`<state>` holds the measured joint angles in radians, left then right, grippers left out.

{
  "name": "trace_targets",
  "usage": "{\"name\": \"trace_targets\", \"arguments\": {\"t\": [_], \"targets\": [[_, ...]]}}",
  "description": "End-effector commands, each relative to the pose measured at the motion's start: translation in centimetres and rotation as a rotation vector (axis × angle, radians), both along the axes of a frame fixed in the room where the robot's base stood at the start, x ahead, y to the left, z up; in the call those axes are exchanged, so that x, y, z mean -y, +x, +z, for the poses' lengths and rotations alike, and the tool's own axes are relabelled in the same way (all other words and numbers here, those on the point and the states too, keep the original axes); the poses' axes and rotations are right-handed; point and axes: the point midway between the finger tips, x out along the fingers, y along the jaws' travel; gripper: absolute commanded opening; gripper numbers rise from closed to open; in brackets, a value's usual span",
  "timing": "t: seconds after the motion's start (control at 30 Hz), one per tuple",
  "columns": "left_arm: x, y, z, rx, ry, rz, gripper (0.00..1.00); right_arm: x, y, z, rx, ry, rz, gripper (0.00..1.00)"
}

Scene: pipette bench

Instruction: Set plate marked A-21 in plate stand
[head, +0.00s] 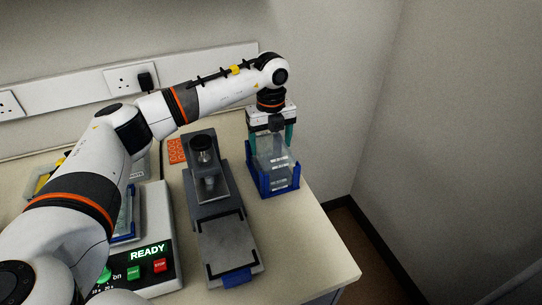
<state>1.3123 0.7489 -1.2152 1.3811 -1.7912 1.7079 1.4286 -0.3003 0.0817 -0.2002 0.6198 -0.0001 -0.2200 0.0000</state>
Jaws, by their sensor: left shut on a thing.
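The blue plate stand (292,183) is near the right edge of the bench, with clear plates (272,164) stacked inside its corner walls. Several white labels show on the stack, but they are too small to read, so I cannot tell which is A-21. My left gripper (270,142) points straight down over the stand. Its teal fingers straddle the upper part of the stack and are shut on a clear plate. I cannot tell whether this plate rests on those below. My right gripper is not in view.
A grey device with a black eyepiece-like top (203,150) stands just left of the stand. A machine with a READY display (148,252) and coloured buttons is at front left. An orange rack (177,150) lies behind. The bench (312,235) is clear at front right.

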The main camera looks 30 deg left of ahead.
Motion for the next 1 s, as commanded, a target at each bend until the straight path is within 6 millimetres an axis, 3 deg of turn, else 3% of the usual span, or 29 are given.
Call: {"name": "trace_targets", "arguments": {"t": [0.43,0.87,0.9,1.0], "targets": [[0.0,0.0,-4.8,-0.001,-0.001,-0.002,0.55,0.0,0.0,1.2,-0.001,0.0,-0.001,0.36],[0.0,0.0,-5.7,0.001,-0.001,-0.003,0.55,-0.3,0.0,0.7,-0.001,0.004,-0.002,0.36],[0.0,0.0,-5.6,0.001,-0.001,-0.003,0.84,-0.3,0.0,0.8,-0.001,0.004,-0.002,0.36],[0.0,0.0,-5.6,0.001,-0.001,-0.003,0.99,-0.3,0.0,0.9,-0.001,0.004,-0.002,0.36]]}}
